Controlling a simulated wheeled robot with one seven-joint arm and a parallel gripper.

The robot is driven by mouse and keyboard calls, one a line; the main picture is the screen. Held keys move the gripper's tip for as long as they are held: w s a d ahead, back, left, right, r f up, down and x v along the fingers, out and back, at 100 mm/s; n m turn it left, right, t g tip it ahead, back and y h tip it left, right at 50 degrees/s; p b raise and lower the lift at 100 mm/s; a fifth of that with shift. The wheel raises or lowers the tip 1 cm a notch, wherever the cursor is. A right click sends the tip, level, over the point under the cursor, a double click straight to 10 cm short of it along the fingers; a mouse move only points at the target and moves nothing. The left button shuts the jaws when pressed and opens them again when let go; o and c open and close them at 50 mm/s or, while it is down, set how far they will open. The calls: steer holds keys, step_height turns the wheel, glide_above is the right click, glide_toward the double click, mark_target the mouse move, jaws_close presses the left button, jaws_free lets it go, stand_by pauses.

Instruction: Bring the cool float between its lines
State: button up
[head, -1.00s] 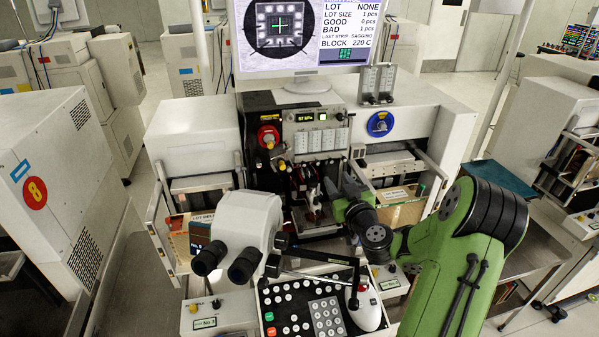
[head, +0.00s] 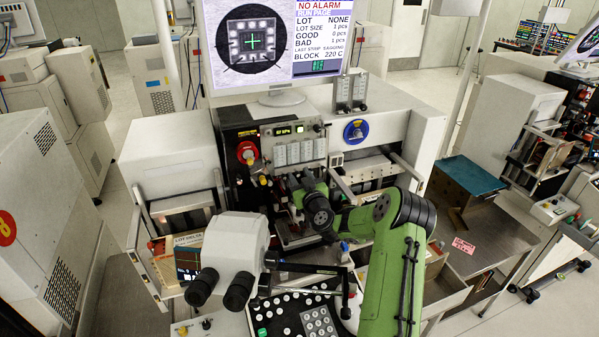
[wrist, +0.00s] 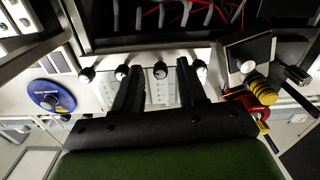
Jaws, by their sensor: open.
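The flowmeter panel, a row of several pale upright tubes (head: 293,152), is on the machine front in the head view. Which tube is the cool one, its float and its lines are too small to read. In the wrist view the panel (wrist: 160,92) appears upside down, with a row of dark-and-silver knobs along its edge. My gripper (wrist: 158,65) is open, its two black fingers pointing at this row. One knob (wrist: 160,71) shows between the fingertips, with a gap on both sides. In the head view my green wrist hides the fingers, just below the panel.
A blue round dial (head: 356,131) is right of the panel. A red dial (head: 247,152) is to its left; red and yellow fittings (wrist: 262,92) lie close to the right finger in the wrist view. The microscope (head: 228,245) and keypad stand in front.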

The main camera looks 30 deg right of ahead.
steer(key=shift+w+f, duration=0.1)
jaws_close()
stand_by(0.4)
steer(key=m+b, duration=0.2)
steer(key=m, duration=0.2)
steer(key=shift+m, duration=0.3)
steer(key=m+b, duration=0.1)
steer(key=m, duration=0.3)
steer(key=shift+m, duration=0.3)
steer(key=m, duration=0.9)
steer(key=shift+p, duration=0.4)
steer(key=shift+m, duration=0.5)
